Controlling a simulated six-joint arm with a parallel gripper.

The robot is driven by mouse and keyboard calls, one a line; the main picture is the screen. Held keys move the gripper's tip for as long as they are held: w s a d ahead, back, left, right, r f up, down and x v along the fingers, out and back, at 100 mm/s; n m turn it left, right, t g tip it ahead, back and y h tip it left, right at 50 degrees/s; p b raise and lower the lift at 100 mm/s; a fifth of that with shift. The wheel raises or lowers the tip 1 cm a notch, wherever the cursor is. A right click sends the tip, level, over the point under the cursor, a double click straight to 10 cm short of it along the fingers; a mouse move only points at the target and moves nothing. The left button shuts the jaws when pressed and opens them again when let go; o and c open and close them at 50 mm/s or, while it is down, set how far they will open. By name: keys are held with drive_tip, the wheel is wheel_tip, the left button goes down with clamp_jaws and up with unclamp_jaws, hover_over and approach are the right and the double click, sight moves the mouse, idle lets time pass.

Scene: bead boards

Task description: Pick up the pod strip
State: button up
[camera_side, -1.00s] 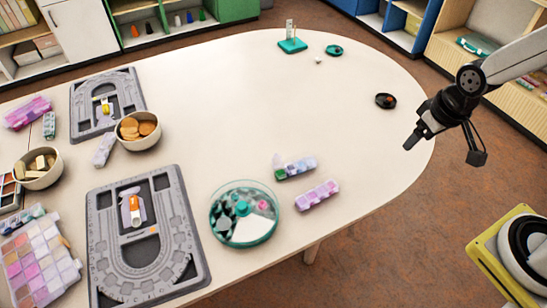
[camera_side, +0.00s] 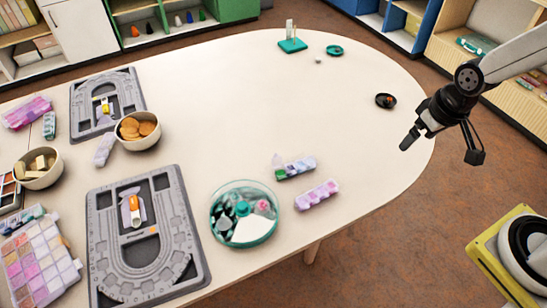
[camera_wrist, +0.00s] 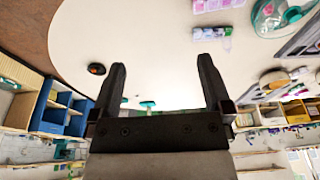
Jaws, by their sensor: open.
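A pink-purple pod strip (camera_side: 317,195) of several small compartments lies on the white table, right of the round teal tray. A second strip (camera_side: 295,168) lies just behind it, with green and purple compartments and a raised clear lid at one end. In the wrist view, the pink strip (camera_wrist: 218,4) is at the top edge and the other strip (camera_wrist: 211,33) is just below it. My gripper (camera_wrist: 162,64) is open and empty, its fingers wide apart. In the side view, my gripper (camera_side: 408,143) is above the table's right edge, well away from both strips.
The round teal tray (camera_side: 270,229) and grey bead boards (camera_side: 105,272) stand left of the strips. Bowls (camera_side: 153,143) and bead boxes are further left. A small dark dish (camera_side: 386,101) lies near the right edge. The table's middle is clear.

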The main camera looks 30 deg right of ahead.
drive_tip(key=w+f+m+y, duration=0.4)
drive_tip(key=w+f+m, duration=0.2)
drive_tip(key=f, duration=0.1)
drive_tip(key=w+a+f+m+g+y, duration=0.1)
drive_tip(key=w+f+m+y, duration=0.3)
drive_tip(key=w+f+m, duration=0.2)
drive_tip(key=w+a+f+m+g+y, duration=0.1)
drive_tip(key=w+f+m+y, duration=0.4)
drive_tip(key=w+f, duration=0.3)
drive_tip(key=shift+a+f+m, duration=0.1)
drive_tip(key=shift+f+m, duration=0.4)
drive_tip(key=shift+f, duration=0.45)
drive_tip(key=shift+w+f+m+y, duration=0.25)
drive_tip(key=shift+f+m+y, duration=0.05)
drive_tip(key=shift+f, duration=0.1)
drive_tip(key=shift+x, duration=1.3)
drive_tip(key=shift+w, duration=0.1)
